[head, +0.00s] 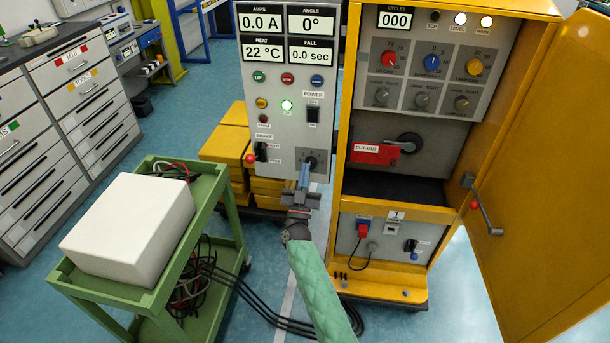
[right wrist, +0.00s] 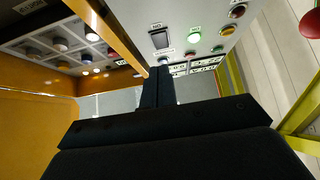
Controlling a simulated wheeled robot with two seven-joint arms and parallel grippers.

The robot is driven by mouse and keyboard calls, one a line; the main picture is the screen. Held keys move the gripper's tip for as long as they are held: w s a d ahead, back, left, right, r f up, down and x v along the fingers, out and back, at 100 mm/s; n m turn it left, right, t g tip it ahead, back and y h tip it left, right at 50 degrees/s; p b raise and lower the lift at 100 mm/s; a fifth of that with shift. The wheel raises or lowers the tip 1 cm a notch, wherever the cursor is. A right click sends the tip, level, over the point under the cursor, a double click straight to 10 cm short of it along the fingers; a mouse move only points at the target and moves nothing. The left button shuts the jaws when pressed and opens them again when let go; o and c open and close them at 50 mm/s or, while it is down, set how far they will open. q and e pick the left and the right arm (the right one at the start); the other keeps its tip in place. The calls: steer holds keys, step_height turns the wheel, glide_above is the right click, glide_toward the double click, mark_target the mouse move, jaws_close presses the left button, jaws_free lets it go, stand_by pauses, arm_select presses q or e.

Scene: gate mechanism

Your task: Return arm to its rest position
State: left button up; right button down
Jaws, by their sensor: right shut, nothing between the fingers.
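My right gripper (head: 304,172) is shut and empty. It stands in front of the lower part of the grey control panel (head: 257,112), with its fingertips beside a dark rotary knob (head: 311,163); I cannot tell whether they touch it. In the right wrist view the two dark fingers (right wrist: 157,88) lie together with nothing between them. The panel's black power switch (right wrist: 160,39) and lit green lamp (right wrist: 195,34) show beyond them. My right arm, in a green quilted sleeve, reaches up from the bottom middle. My left gripper is not in view.
The yellow cabinet (head: 423,218) stands right of my gripper, its door (head: 548,150) open to the right. A green cart (head: 239,213) with a white box (head: 130,226) stands left. Black cables (head: 262,309) cross the floor. Yellow blocks (head: 226,146) are stacked behind the panel.

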steer(key=shift+w+f, duration=0.1)
stand_by(0.5)
steer(key=s+d+f+n+g+y, duration=0.15)
steer(key=s+f+g+y, duration=0.35)
steer(key=f, duration=0.7)
steer(key=s+f+n+g+y, duration=0.2)
steer(key=s+f+n+g, duration=0.15)
steer(key=s+f, duration=0.6)
steer(key=s+f+n+g+y, duration=0.2)
steer(key=s+f+g+y, duration=0.15)
steer(key=f, duration=1.15)
steer(key=s+d+f+g+h, duration=0.1)
steer(key=s+d+f+g, duration=0.3)
steer(key=s, duration=0.6)
steer(key=s+d+f+m+g+h, duration=0.1)
steer(key=s+d+f+g, duration=0.3)
steer(key=s+f, duration=0.3)
steer(key=s+d+f+m+g+h, duration=0.1)
steer(key=s+d+f+g, duration=0.3)
steer(key=s, duration=1.1)
steer(key=shift+f+h, duration=0.55)
steer(key=shift+f, duration=0.25)
